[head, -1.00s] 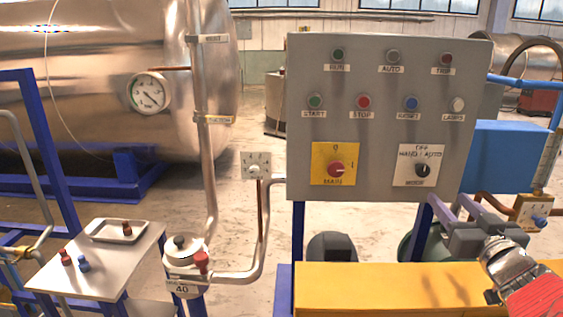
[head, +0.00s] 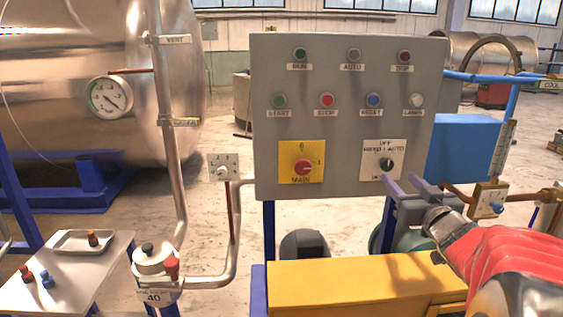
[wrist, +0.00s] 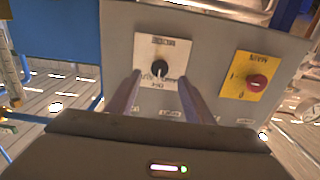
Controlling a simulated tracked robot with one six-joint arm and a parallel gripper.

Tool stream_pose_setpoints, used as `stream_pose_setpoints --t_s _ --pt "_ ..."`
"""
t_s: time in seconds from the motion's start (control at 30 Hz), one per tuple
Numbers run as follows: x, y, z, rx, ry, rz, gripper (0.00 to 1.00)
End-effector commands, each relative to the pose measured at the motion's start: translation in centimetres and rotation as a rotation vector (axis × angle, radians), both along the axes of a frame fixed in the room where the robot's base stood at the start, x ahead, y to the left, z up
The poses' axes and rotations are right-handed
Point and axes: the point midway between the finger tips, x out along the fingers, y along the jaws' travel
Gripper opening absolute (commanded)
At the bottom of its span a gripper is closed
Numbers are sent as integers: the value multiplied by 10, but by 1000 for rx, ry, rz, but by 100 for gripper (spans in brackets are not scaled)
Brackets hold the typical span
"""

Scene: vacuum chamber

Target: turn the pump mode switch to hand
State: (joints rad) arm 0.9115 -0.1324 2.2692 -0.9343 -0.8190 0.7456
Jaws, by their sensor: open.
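The pump mode switch (head: 387,164) is a black knob on a white plate at the lower right of the grey panel. The plate is marked OFF, HAND, AUTO and MODE. In the wrist view, which is upside down, the knob (wrist: 159,68) has a pale mark that seems to point at the OFF label. My gripper (head: 400,180) is open and empty, in front of and just below right of the switch in the head view. In the wrist view its purple fingers (wrist: 158,82) lie to either side of the plate, apart from the knob. Part of the MODE label is hidden.
The red MAIN switch (head: 302,167) on its yellow plate is left of the mode switch. Lamps and push buttons, including the red STOP button (head: 326,100), sit above. A yellow box (head: 350,287) stands below the panel, with blue (head: 465,145) equipment to its right.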

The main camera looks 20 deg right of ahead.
Motion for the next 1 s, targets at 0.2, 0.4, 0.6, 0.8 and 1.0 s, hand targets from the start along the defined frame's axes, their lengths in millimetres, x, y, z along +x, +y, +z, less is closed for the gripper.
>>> stream_pose_setpoints --t_s 0.2,0.4,0.6,0.8,1.0 --pt "30 -8 0 1 1 2 47" --pt "54 -16 -1 1 1 0 47" --pt "68 -21 0 1 0 -2 47" --pt "70 -22 0 0 0 -3 47" --pt "70 -22 0 0 0 -3 42"
